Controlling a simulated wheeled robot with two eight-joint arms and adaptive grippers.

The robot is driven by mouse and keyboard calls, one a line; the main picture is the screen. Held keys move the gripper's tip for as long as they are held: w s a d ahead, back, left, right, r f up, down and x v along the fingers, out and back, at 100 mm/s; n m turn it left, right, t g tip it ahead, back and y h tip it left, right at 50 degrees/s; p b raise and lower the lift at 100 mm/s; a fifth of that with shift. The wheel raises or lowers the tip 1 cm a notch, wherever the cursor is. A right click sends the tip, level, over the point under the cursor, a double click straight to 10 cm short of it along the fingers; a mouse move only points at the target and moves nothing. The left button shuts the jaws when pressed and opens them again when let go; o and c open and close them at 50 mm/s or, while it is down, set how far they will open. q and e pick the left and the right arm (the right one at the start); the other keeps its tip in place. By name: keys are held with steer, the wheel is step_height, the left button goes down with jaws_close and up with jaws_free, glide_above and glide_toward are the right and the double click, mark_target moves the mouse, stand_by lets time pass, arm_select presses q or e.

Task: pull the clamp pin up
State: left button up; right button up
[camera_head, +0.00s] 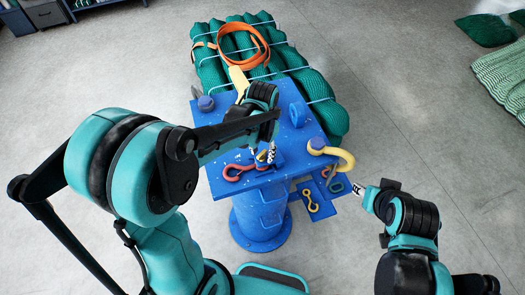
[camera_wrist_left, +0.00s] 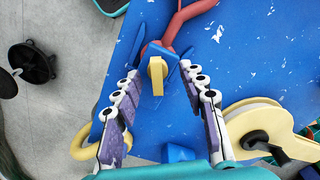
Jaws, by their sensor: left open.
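A small yellow pin (camera_wrist_left: 156,75) stands up from a blue clamp block (camera_wrist_left: 160,51) on the blue table. In the left wrist view it shows between the two fingertips of my left gripper (camera_wrist_left: 160,72), which is open, with a gap on both sides. In the head view my left gripper (camera_head: 264,155) is low over the near part of the table, and the arm hides part of the clamp. My right gripper (camera_head: 360,190) hangs off the table's right side, away from the clamp; its finger gap is too small to make out.
A red hook (camera_head: 240,171) lies at the clamp, and a yellow hook (camera_head: 340,157) sits at the table's right corner. Green net rolls (camera_head: 325,110) with an orange strap (camera_head: 262,45) lie behind the blue table (camera_head: 283,178). A cream disc (camera_wrist_left: 250,115) is right of my left fingers.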

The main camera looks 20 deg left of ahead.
arm_select(q)
steer(key=shift+s, duration=0.45)
steer(key=shift+w+f, duration=0.1)
steer(key=shift+w, duration=0.1)
jaws_close()
step_height(320, 180, up, 4)
steer(key=shift+f+p, duration=0.2)
steer(key=shift+p, duration=0.7)
arm_select(e)
steer(key=shift+s+r, duration=0.2)
steer(key=shift+r, duration=0.65)
arm_select(q)
jaws_free()
arm_select(e)
steer(key=shift+s, duration=0.1)
arm_select(q)
step_height(320, 180, up, 12)
